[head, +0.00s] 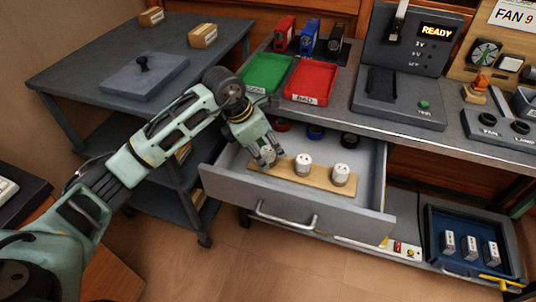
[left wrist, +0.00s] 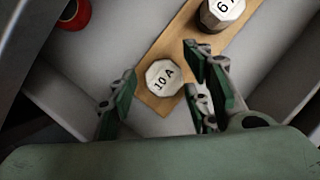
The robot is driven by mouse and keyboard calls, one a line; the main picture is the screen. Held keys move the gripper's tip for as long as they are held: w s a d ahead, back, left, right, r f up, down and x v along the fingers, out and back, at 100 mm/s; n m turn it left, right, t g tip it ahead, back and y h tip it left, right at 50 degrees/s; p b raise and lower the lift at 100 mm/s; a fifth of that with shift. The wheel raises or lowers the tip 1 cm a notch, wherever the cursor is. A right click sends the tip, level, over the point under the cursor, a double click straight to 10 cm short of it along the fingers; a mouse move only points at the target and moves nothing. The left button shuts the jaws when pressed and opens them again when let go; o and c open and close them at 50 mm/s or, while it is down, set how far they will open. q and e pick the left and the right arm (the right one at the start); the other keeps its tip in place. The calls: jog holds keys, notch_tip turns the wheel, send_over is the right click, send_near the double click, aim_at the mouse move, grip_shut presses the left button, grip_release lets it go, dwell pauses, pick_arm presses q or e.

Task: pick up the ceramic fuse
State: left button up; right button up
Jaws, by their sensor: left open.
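Three white ceramic fuses stand in a row on a wooden strip (head: 318,183) in the open drawer (head: 300,209). The middle fuse (head: 303,165) and the right fuse (head: 341,174) show clearly in the head view. My left gripper (head: 268,158) is at the left end of the strip, over the leftmost fuse and largely covering it. In the left wrist view this fuse (left wrist: 165,77), marked 10 A, lies between the open fingers, which show no contact with it. A second fuse (left wrist: 222,12), marked 6 A, is at the top edge. My right gripper is not in view.
Red, blue and black round items (head: 316,132) lie at the drawer's back. The counter above holds a green tray (head: 265,73) and a red tray (head: 311,82). A blue tray (head: 437,249) with several white blocks is low at the right. A grey table (head: 95,62) stands left.

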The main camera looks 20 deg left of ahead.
aim_at(270, 150)
pick_arm(q)
jog(key=c, duration=1.1)
jog(key=shift+r, duration=0.15)
jog(key=shift+r, duration=0.5)
jog(key=r, duration=0.2)
jog(key=d+r, duration=0.1)
jog(key=r, duration=0.1)
jog(key=shift+d, duration=0.2)
jog(key=d+r, duration=0.5)
jog(key=d, duration=0.5)
jog(key=shift+d+r+p, duration=0.15)
jog(key=shift+r+p, duration=0.15)
jog(key=shift+r, duration=0.1)
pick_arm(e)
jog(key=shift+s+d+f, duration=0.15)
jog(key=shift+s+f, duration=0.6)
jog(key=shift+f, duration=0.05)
